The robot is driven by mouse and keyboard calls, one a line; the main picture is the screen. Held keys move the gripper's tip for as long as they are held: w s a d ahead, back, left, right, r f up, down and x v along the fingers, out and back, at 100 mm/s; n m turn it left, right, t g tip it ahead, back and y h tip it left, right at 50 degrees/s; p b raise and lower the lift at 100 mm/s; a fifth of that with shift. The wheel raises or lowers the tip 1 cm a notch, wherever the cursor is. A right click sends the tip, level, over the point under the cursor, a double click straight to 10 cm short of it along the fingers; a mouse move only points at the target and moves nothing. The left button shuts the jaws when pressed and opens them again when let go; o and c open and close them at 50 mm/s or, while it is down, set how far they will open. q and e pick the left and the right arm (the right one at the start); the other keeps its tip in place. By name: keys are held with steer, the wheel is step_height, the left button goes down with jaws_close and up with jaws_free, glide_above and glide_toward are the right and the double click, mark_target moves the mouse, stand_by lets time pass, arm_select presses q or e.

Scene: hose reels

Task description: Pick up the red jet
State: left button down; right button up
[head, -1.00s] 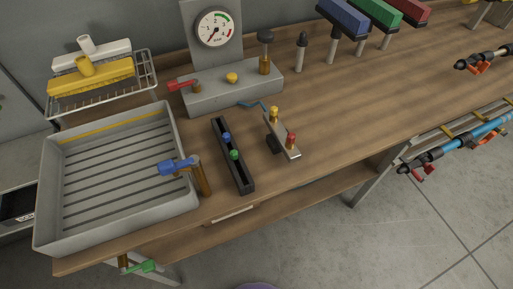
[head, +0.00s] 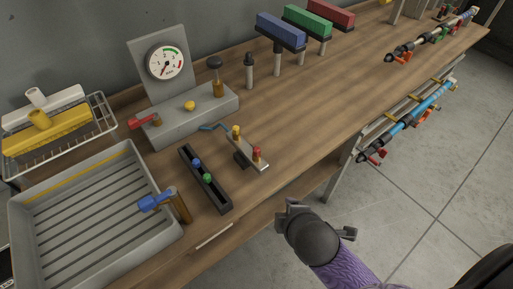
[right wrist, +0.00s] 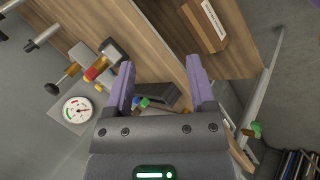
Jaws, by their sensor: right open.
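Red and yellow parts by the bracket (right wrist: 110,50) show left of the fingers there. My left gripper is out of view.
A black rail (head: 220,194) with blue and green jets lies left of the bracket. The bench right of the bracket is mostly clear.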

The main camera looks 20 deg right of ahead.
steer(key=w+r+n+t, duration=0.3)
steer(key=w+n, duration=0.2)
steer(key=n, duration=0.4)
steer(key=n+t+y, duration=0.2)
steer(key=n+t, duration=0.1)
steer(key=n, duration=1)
glide_toward(255, 148)
steer(key=w+f, duration=0.1)
steer(key=f, duration=0.1)
steer(key=shift+n, duration=0.3)
steer(key=b+x, duration=0.1)
steer(key=x, duration=0.2)
steer(key=b+x, duration=0.1)
steer(key=x, duration=0.3)
steer(key=b+x, duration=0.1)
steer(key=x, duration=0.2)
steer(key=shift+w+d+r+b, duration=0.1)
steer(key=shift+w+r+b, duration=0.2)
steer(key=shift+b, duration=0.1)
steer(key=shift+w, duration=0.15)
steer(key=shift+c, duration=0.2)
jaws_close()
